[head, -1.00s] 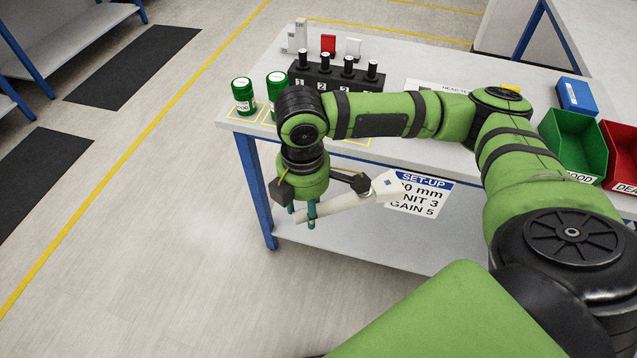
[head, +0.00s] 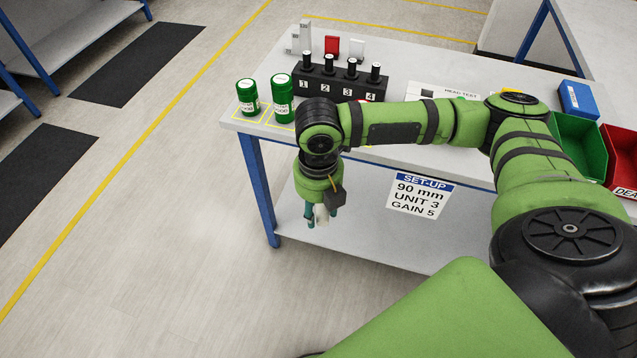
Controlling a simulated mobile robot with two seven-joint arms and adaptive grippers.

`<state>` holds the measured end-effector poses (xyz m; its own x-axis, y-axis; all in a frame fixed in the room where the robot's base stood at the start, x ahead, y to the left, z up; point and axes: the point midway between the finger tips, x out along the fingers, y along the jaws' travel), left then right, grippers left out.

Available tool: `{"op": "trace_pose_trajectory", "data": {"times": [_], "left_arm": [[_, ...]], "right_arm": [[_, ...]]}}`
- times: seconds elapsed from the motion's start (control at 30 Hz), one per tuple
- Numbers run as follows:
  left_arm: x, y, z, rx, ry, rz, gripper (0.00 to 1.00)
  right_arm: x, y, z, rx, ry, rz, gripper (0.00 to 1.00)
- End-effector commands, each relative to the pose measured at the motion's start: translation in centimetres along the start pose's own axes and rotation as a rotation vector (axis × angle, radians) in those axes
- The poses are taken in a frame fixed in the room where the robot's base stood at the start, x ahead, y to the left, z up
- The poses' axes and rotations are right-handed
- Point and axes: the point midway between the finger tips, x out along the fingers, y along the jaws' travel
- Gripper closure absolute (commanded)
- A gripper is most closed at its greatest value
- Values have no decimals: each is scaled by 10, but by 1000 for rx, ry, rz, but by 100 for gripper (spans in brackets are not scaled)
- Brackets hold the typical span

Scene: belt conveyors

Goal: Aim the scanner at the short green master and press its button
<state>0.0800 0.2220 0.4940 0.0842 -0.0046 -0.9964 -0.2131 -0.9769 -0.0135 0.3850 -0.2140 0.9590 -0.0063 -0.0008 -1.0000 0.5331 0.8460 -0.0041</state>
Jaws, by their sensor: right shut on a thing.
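The short green master (head: 247,97) is a green can with a white label, upright on the table's left corner. A taller green can (head: 282,98) stands just right of it. My right gripper (head: 321,222) hangs pointing down in front of the table's front edge, below the tabletop level in the picture. My left gripper is not in view.
A set-up card (head: 420,196) reading 90 mm, unit 3, gain 5 hangs at the table front. Green (head: 577,143) and red (head: 622,160) bins and a blue box (head: 578,98) are right. Floor at left is clear.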

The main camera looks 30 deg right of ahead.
Motion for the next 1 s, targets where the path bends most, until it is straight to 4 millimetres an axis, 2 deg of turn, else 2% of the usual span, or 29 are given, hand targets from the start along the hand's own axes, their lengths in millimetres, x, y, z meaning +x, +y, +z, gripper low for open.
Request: {"op": "trace_pose_trajectory", "data": {"times": [0.03,0.4,0.6,0.93,0.97,1.0], "left_arm": [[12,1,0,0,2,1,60],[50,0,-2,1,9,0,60],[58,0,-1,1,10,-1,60],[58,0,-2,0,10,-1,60],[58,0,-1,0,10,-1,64],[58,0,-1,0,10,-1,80]], "right_arm": [[9,0,7,3,-4,1,93],[28,0,41,4,-3,0,93],[31,0,50,2,-2,1,93],[30,0,52,1,-1,1,93],[30,0,52,1,-1,1,93],[30,0,52,1,-1,1,93]]}}
